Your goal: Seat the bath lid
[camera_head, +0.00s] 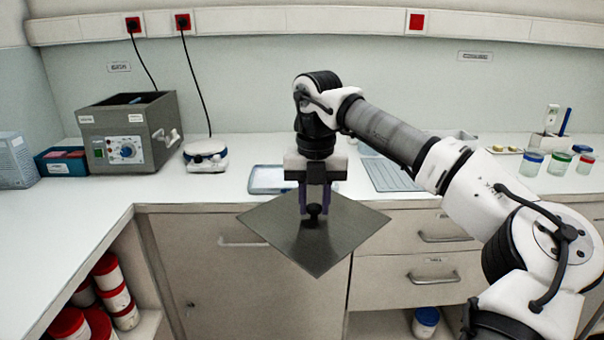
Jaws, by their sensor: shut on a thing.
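The bath lid (345,227) is a flat, dark grey square plate with a black knob at its middle. My gripper (314,208) is shut on that knob and holds the lid in the air in front of the counter's edge. The lid looks roughly level, with one corner toward me. The water bath (130,135) is a grey-green box at the back left of the counter. Its dark top opening shows uncovered, and its front has a blue dial and a green switch. The lid is to the right of the bath and nearer to me, well apart from it.
A small white and blue device (205,157) stands right of the bath. A blue box (62,161) stands to its left. A blue-rimmed tray (268,180) lies behind the lid. Cables hang from red sockets (183,22). Jars (558,163) stand at the right. Bare counter (130,190) lies before the bath.

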